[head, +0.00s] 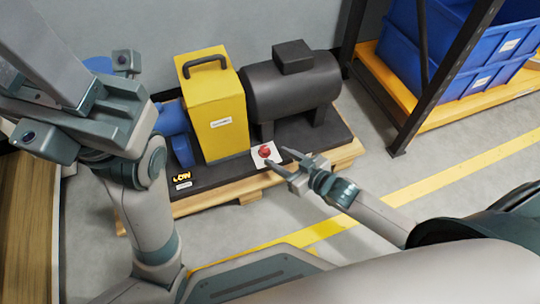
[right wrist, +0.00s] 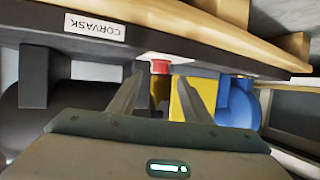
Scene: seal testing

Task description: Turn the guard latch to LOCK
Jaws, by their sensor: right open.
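A red knob (head: 265,151) sits on a white plate on the front of the dark machine base (head: 220,174). It also shows in the right wrist view (right wrist: 160,66), just beyond the fingertips. I cannot read which way it points. A yellow guard (head: 212,110) with a black handle stands behind it. My right gripper (head: 281,159) is open and empty, close in front of the knob, with its fingers toward it. I cannot tell whether they touch. My left gripper (head: 50,65) is raised at the upper left, close to the camera; its fingertips are not clear.
A black motor (head: 295,83) stands right of the guard, and a blue part (head: 173,120) left of it. The base rests on a wooden pallet (head: 240,194). A rack post (head: 430,85) and blue bins (head: 470,45) stand at right. The floor at front right is clear.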

